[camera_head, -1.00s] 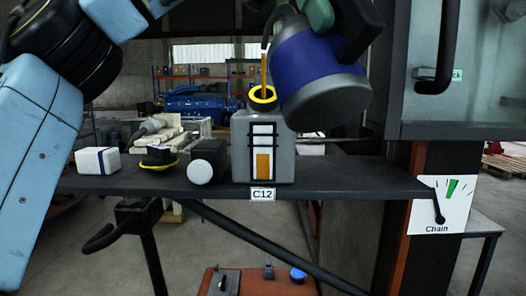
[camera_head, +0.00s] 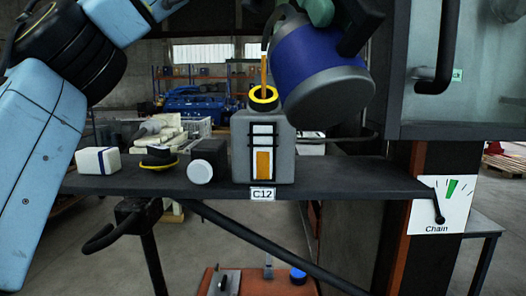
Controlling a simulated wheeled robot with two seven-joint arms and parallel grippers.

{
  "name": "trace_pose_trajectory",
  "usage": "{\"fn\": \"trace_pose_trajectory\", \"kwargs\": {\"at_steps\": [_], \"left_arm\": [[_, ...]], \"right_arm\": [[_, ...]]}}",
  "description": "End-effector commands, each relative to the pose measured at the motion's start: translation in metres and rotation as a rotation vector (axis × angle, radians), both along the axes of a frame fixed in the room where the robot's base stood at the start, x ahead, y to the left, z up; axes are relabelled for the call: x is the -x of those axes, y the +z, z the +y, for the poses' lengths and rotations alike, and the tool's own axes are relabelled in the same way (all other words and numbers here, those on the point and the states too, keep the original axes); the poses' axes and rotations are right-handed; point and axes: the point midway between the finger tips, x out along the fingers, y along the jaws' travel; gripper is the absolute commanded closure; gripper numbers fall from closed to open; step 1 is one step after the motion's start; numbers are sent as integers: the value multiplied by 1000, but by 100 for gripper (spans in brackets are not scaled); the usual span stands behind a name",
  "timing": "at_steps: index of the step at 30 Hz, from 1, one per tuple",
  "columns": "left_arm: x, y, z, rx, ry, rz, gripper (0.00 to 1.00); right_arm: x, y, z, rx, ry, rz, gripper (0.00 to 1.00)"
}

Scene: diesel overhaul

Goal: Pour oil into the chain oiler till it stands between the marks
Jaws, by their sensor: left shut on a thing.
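The chain oiler (camera_head: 282,158) is a grey box upright on the dark shelf, with a yellow-ringed filler opening (camera_head: 264,94) on top. Its front sight window shows orange oil (camera_head: 264,163) in the lower part, its top just under the lowest black crossbar; the window above is pale. A blue and grey oil can (camera_head: 312,62) hangs tilted at the upper right of the oiler. An orange stream (camera_head: 264,70) falls from its dark spout into the opening. My left gripper (camera_head: 352,24) is shut on the can, partly cut off by the top edge. My right gripper is not in view.
A white box (camera_head: 97,160), a black and yellow item (camera_head: 158,158) and a dark cylinder with a white face (camera_head: 203,165) stand left of the oiler on the shelf (camera_head: 340,182). A glass-fronted cabinet (camera_head: 480,70) and a "Chain" gauge (camera_head: 440,203) are at the right.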

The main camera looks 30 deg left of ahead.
Motion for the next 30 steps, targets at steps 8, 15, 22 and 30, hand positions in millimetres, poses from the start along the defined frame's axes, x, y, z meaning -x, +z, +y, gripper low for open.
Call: {"fn": "trace_pose_trajectory", "kwargs": {"at_steps": [8, 15, 22, 30], "left_arm": [[0, 1, 0, 2, 0, -1, 100], [0, 4, 1, 29, 0, 18, 100], [0, 5, 1, 34, 0, 23, 100], [0, 5, 1, 34, 0, 22, 100]], "right_arm": [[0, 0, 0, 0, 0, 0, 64], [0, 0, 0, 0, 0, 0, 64], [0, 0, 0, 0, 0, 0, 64], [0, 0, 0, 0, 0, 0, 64]]}}
